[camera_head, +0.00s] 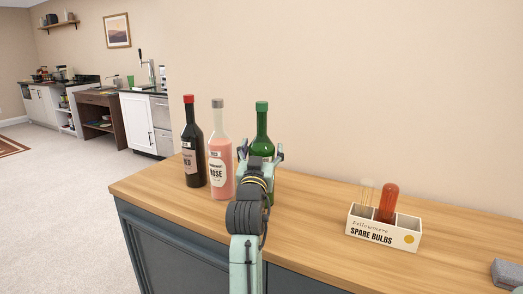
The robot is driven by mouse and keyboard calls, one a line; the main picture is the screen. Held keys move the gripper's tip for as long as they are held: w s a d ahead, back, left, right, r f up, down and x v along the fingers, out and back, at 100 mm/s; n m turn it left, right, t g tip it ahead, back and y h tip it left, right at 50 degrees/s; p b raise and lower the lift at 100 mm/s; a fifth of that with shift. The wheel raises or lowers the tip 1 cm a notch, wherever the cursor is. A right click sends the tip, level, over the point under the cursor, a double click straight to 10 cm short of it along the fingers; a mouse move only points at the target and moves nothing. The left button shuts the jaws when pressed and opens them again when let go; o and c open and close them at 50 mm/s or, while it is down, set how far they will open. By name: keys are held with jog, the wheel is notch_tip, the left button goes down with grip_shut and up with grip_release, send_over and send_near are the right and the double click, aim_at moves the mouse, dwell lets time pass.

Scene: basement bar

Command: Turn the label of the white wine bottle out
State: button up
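A green glass bottle (262,124) with a green cap stands upright on the wooden counter, at the right end of a row of three bottles. No label shows on its visible part; its lower body is mostly hidden behind my arm. I take it as the white wine, though no wording on it can be read. My gripper (261,152) is in front of this bottle at shoulder height, its fingers spread to either side. Whether they touch the glass cannot be seen.
A pink rosé bottle (221,165) stands close left of the green one, with a dark red-capped bottle (193,150) beyond it. A white spare bulbs box (371,233) and a grey block (507,273) are to the right. Counter (310,215) between is clear.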

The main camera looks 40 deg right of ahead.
jog(key=c, duration=0.8)
jog(key=shift+o, duration=0.2)
jog(key=shift+w+a+m+g+h+b, duration=0.15)
jog(key=shift+m+g+h+b, duration=0.2)
jog(key=shift+m+g+h, duration=0.35)
jog(key=shift+f+m+g+h+b, duration=0.1)
jog(key=shift+m+g+h+b, duration=0.9)
jog(key=shift+g, duration=0.7)
jog(key=shift+d+m+g+h+b, duration=0.1)
jog(key=shift+m+g+h+b, duration=0.4)
jog(key=shift+g+b, duration=0.5)
jog(key=shift+d+m+g+h+b, duration=0.1)
jog(key=shift+m+g+h+b, duration=0.2)
jog(key=shift+m+g+b, duration=0.7)
jog(key=shift+s+g, duration=0.2)
jog(key=shift+g, duration=0.5)
jog(key=o, duration=1)
